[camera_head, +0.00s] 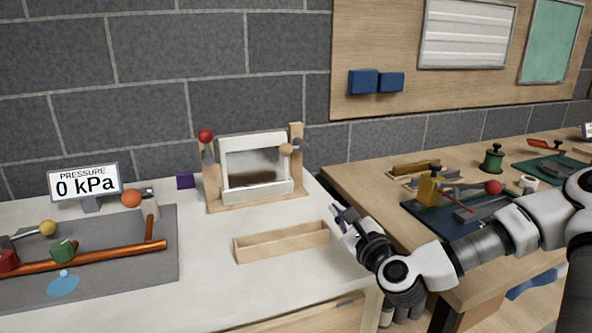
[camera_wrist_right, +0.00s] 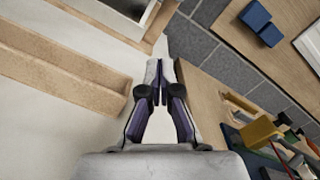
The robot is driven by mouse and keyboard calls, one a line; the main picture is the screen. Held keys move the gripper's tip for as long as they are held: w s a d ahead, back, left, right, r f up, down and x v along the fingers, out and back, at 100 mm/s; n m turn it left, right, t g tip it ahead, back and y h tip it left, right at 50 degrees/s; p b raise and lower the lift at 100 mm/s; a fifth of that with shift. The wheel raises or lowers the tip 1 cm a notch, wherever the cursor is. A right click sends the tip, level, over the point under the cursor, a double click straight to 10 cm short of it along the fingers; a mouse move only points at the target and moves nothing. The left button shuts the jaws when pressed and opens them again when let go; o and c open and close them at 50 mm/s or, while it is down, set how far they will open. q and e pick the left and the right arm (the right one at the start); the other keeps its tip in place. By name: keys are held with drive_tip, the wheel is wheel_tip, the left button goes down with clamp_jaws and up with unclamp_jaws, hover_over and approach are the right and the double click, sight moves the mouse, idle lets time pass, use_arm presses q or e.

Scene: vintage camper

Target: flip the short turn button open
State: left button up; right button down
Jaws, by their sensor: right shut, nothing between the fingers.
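A wooden frame (camera_head: 257,202) stands on the white counter and holds a white-rimmed panel (camera_head: 230,144). One turn button with a red ball end (camera_head: 205,135) is on its left post. Another with a tan ball end (camera_head: 287,149) is at the right post and overlaps the panel's edge. I cannot tell for sure which is the short one. My right gripper (camera_head: 342,214) is shut and empty, in front and to the right of the frame, not touching it. In the right wrist view its fingertips (camera_wrist_right: 159,84) meet. My left gripper is not in view.
An open wooden tray (camera_head: 283,248) lies on the counter in front of the frame. A pipe board (camera_head: 120,275) and a pressure display (camera_head: 85,184) are at left. A wooden bench (camera_head: 345,178) with tools stands at right. A block wall is behind.

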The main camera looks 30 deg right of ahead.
drive_tip(key=shift+w+d+f+b, duration=0.1)
drive_tip(key=shift+w+f+b, duration=0.45)
drive_tip(key=shift+b, duration=0.4)
drive_tip(key=shift+w+d+r+p, duration=0.25)
drive_tip(key=shift+w+r+p, duration=0.1)
drive_tip(key=shift+w+r, duration=0.35)
drive_tip(key=x, duration=1.5)
drive_tip(key=shift+a, duration=0.1)
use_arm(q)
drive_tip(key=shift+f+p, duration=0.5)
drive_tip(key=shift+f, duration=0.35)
use_arm(e)
drive_tip(key=r, duration=0.1)
drive_tip(key=w+a+r, duration=0.1)
drive_tip(key=w+r, duration=0.1)
drive_tip(key=shift+a+r, duration=0.2)
drive_tip(key=shift+a, duration=0.2)
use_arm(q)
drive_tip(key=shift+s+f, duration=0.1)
